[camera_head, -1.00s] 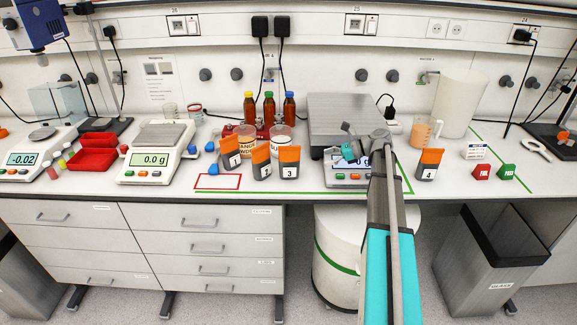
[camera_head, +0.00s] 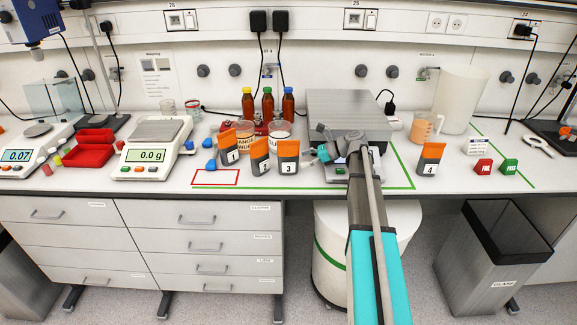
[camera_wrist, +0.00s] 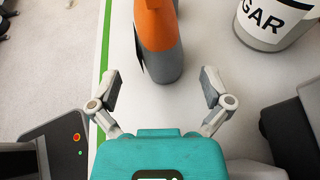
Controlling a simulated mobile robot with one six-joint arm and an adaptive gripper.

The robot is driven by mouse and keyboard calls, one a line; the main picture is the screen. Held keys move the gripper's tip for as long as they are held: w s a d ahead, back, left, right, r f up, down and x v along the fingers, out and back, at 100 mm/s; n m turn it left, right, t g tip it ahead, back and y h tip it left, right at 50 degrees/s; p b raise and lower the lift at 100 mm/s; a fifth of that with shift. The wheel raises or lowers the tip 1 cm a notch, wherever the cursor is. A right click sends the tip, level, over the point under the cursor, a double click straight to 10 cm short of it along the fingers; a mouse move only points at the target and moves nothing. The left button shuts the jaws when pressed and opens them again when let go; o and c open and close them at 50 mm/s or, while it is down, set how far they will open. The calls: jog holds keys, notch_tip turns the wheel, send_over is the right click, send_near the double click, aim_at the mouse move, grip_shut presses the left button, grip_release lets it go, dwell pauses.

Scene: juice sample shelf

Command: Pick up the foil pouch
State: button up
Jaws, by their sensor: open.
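Several foil pouches with orange tops and grey bodies stand on the bench: pouch 1 (camera_head: 229,150), pouch 2 (camera_head: 261,160), pouch 3 (camera_head: 288,158) and, far to the right, pouch 4 (camera_head: 429,160). My gripper (camera_wrist: 161,88) is open and empty, low over the bench. In the head view it is just right of pouch 3 and points left at it. In the wrist view a pouch (camera_wrist: 165,62), apparently pouch 3, is upright just beyond the fingertips, roughly centred between them. Its number is not visible there.
A sugar tub (camera_wrist: 275,22) stands behind the pouches, next to another tub. A green line (camera_head: 395,188) runs along the front. Several capped brown bottles (camera_head: 267,104) stand farther back.

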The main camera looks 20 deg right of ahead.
aim_at(288, 157)
jog(key=shift+w+a, duration=0.1)
jog(key=shift+a, duration=0.1)
jog(key=shift+b+x, duration=1.05)
jog(key=shift+x, duration=1.55)
jog(key=shift+f, duration=0.1)
grip_shut()
notch_tip(288, 157, up, 2)
jog(key=shift+r+p, duration=0.25)
jog(key=shift+p, duration=1)
jog(key=s+a+r+p, duration=0.1)
jog(key=s+r+p, duration=0.9)
jog(key=s, duration=0.3)
jog(key=shift+s+a+r+p, duration=0.3)
jog(key=shift+s+a, duration=0.05)
jog(key=shift+s, duration=0.05)
